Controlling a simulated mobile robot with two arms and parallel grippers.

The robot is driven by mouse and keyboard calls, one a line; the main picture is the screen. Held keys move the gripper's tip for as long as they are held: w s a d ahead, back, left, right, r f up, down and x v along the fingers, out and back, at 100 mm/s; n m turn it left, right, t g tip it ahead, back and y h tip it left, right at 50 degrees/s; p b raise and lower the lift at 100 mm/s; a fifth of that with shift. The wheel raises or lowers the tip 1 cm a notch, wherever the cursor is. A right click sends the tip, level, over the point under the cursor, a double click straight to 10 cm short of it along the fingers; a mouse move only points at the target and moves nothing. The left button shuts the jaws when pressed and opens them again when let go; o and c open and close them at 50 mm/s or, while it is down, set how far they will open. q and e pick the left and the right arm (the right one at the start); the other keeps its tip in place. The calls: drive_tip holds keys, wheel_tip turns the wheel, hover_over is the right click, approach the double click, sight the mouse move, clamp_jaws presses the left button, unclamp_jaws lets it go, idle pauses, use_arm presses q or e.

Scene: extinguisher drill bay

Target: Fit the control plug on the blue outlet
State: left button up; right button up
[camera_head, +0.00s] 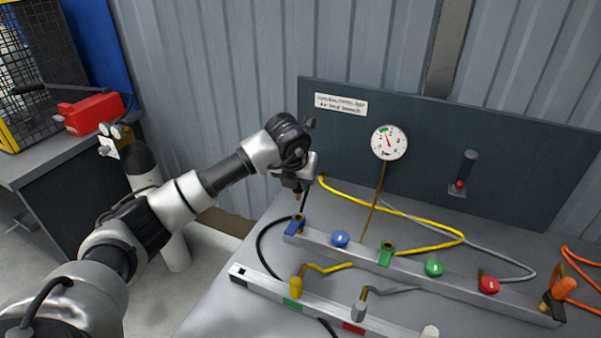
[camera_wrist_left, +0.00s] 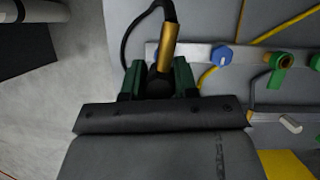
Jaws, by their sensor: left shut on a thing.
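My left gripper (camera_head: 299,184) is shut on a brass plug with a black hose, which I take to be the control plug; it shows between the green jaws (camera_wrist_left: 160,82) in the left wrist view as a brass body (camera_wrist_left: 169,46). The blue outlet (camera_head: 294,225) is at the left end of the back rail, just below the gripper in the head view. The plug appears above the outlet, with a small gap; exact alignment cannot be told. In the wrist view the outlet is not clearly visible. My right gripper is not in view.
Yellow (camera_head: 296,287) and grey (camera_head: 359,309) plugs stand on the front rail. A gauge (camera_head: 389,142) is on the back panel.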

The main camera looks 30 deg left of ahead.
sight(298, 192)
use_arm(q)
drive_tip(key=shift+s+d+f+b, duration=0.15)
drive_tip(key=shift+f+b, duration=0.3)
drive_tip(key=shift+f, duration=0.5)
drive_tip(key=shift+f+b, duration=0.55)
drive_tip(key=shift+f, duration=0.5)
drive_tip(key=shift+f+b, duration=0.1)
drive_tip(key=shift+b, duration=0.3)
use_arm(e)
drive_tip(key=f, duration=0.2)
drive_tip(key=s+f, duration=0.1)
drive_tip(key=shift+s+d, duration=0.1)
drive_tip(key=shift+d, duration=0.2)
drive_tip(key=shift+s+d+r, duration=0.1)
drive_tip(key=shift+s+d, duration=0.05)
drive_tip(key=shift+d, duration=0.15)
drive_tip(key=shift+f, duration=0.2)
